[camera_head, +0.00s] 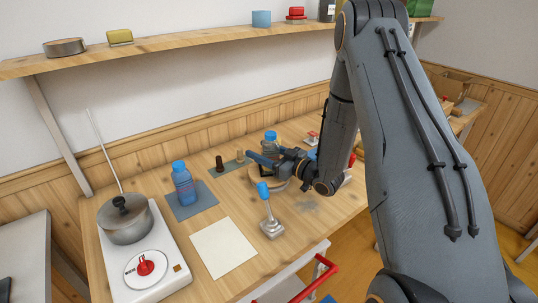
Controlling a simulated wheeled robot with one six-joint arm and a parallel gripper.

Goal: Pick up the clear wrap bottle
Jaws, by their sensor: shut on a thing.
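A bottle with a blue cap (270,135) shows just behind my gripper (262,157), at the middle of the bench. My gripper reaches in from the right with its jaws shut on this bottle. The jaws and wrist hide most of its lower body, so I cannot tell its wrap or whether it touches the surface below. A second bottle (184,187), bluish with a blue cap and reddish marks, stands upright on a blue-grey mat (205,203) to the left, apart from my gripper.
A blue-topped lever on a metal base (271,228) stands in front of my gripper. A pale sheet (223,248) lies left of it. A pot (125,222) sits on a white cooker (165,280) at far left. A dark small peg (220,164) stands behind. A shelf (190,45) runs above.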

